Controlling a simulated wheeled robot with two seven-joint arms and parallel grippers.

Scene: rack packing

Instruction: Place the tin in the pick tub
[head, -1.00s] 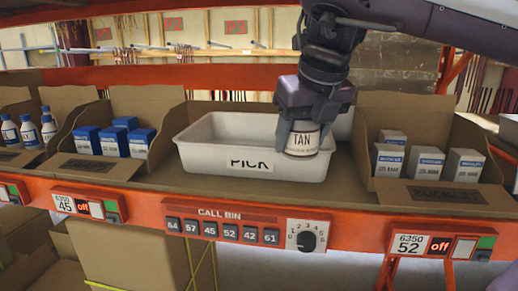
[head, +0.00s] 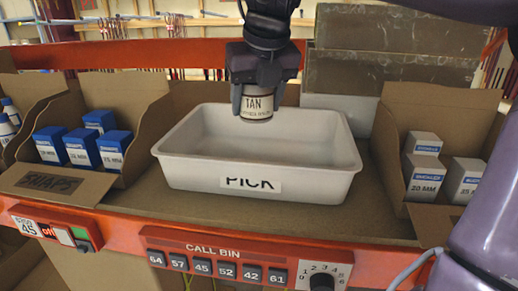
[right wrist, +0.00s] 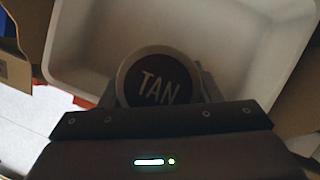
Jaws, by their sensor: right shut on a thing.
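The tin (head: 257,103) has a cream label reading TAN and a dark lid, seen from above in the right wrist view (right wrist: 159,82). My right gripper (head: 257,100) is shut on the tin from above and holds it upright. The white pick tub (head: 260,160) stands on the shelf with a PICK label on its front. In the head view the tin shows above the tub's back part, against the inner back wall. In the right wrist view the tub (right wrist: 75,45) lies below the tin, and its visible floor is empty. My left gripper is not in view.
An open carton of blue-and-white boxes (head: 85,150) stands left of the tub, behind a SNAPS flap (head: 55,182). A carton of grey-white boxes (head: 430,165) stands to the right. The orange shelf edge (head: 120,235) with the CALL BIN panel (head: 225,262) runs in front.

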